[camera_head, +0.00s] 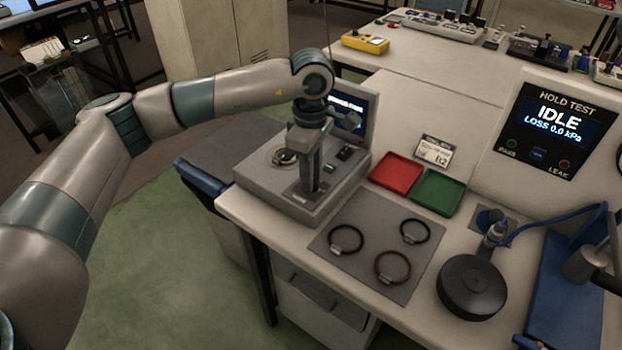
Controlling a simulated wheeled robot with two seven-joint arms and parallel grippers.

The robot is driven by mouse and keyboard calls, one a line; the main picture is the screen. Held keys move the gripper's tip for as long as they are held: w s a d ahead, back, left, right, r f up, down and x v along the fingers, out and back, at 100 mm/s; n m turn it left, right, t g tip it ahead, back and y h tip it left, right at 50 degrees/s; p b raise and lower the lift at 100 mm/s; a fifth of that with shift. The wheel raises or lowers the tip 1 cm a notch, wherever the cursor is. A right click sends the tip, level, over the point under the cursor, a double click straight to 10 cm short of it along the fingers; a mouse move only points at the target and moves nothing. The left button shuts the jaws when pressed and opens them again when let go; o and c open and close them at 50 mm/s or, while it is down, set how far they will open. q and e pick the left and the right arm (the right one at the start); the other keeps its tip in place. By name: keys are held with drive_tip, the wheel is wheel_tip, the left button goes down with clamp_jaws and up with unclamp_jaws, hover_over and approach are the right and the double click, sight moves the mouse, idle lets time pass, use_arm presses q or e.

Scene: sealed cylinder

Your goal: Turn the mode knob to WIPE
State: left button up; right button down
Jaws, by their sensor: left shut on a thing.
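The grey machine (256,179) with a raised screen (347,101) stands at the bench's left end. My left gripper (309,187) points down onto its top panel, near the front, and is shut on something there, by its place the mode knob. The knob itself is hidden behind the fingers, so its setting cannot be read. My left wrist covers part of the screen, and its text is not legible. My right gripper is not in view.
A round fixture (284,157) and a dark switch block (345,152) flank my gripper. Red (397,173) and green (437,192) trays lie to the right. A grey mat (345,266) holds three rings. A black round lid (472,287) and a panel reading IDLE (556,118) are farther right.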

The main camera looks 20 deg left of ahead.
use_arm(q)
drive_tip(key=shift+r, duration=0.1)
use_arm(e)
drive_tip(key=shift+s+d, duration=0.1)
use_arm(q)
drive_tip(key=o, duration=1.1)
drive_tip(key=shift+c, duration=0.2)
drive_tip(key=shift+r, duration=0.55)
wheel_tip(320, 180, up, 16)
drive_tip(key=b, duration=0.2)
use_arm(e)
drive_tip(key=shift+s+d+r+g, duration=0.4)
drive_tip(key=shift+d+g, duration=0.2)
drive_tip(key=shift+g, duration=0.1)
